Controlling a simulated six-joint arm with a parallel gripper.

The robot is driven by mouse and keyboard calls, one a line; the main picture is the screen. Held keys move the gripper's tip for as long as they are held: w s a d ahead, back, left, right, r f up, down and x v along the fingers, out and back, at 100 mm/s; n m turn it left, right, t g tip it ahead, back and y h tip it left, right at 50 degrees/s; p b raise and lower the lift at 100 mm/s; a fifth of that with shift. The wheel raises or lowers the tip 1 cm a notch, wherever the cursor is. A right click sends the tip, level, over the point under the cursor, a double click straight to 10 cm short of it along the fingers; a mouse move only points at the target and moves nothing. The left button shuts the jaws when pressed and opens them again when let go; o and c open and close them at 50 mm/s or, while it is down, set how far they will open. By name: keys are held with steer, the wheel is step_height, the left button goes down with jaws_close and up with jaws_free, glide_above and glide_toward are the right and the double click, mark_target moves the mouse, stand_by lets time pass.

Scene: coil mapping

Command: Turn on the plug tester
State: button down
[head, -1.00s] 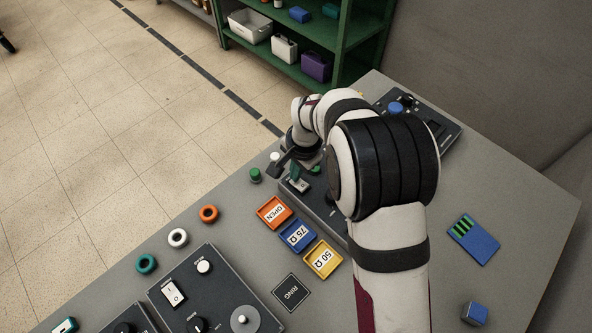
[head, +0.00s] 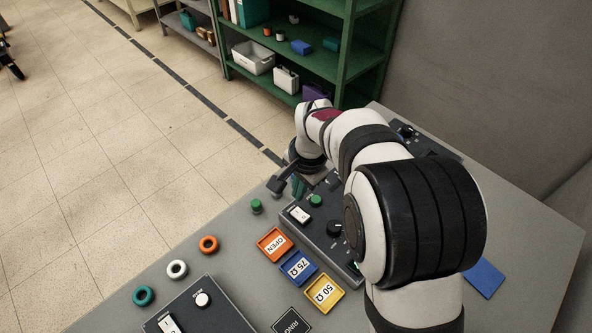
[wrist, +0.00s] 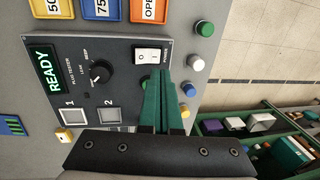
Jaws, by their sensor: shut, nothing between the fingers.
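The plug tester is a dark panel (wrist: 120,85) with a white rocker switch (wrist: 152,55), a black knob (wrist: 101,72), two square grey pads and a lit green READY display (wrist: 43,70). In the head view its panel (head: 318,238) lies beyond the coloured trays, with the switch (head: 299,214) uncovered. My gripper (wrist: 158,84) has its green fingers shut and empty. In the wrist view their tips appear just below the switch, with a visible gap. In the head view my gripper (head: 298,188) is over the panel's far-left edge, and my arm hides part of the panel.
An orange OPEN tray (head: 273,244), a blue tray (head: 298,268) and a yellow tray (head: 324,293) stand in front of the tester. A green peg (head: 256,206) and other pegs stand beside it. Rings and another control panel (head: 200,312) lie nearer. A green shelf stands behind.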

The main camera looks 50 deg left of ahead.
step_height(320, 180, up, 8)
steer(key=a, duration=0.1)
steer(key=shift+a, duration=0.1)
stand_by(0.3)
steer(key=w+d+r+m, duration=0.1)
steer(key=d+r, duration=0.1)
steer(key=d, duration=0.5)
steer(key=w+d+r+m, duration=0.1)
steer(key=w+d+r, duration=0.1)
steer(key=d, duration=0.5)
steer(key=s+d+r+m, duration=0.1)
steer(key=s+d, duration=0.2)
steer(key=d, duration=0.5)
steer(key=s+d+r+m, duration=0.1)
steer(key=s+d, duration=0.2)
steer(key=d, duration=0.5)
steer(key=s+d+f+m, duration=0.1)
steer(key=s+d+f, duration=0.3)
steer(key=s+d, duration=0.3)
steer(key=s, duration=0.3)
steer(key=shift+d+m, duration=0.3)
steer(key=shift+d, duration=0.1)
